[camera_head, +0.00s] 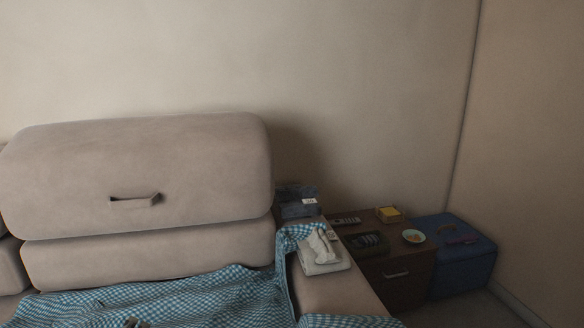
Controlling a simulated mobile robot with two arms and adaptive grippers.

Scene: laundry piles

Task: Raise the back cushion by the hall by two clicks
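A large beige back cushion (200,165) stands against the wall at the left of the head view. A strap-like handle (135,200) is on its front face. It sits above a lower beige cushion section (150,258), with a dark seam between them. Part of another beige cushion (8,265) shows at the left edge. I cannot tell which cushion is by the hall, as no hall shows. Neither gripper can be made out. A small greyish shape (133,323) at the bottom edge is too cut off to identify.
A blue checked cloth (190,302) covers the seat and drapes over the armrest (335,293). Folded pale cloth (320,255) lies on the armrest. Beside it are a dark wooden cabinet (400,290) with small items and a blue box (465,270) near the corner.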

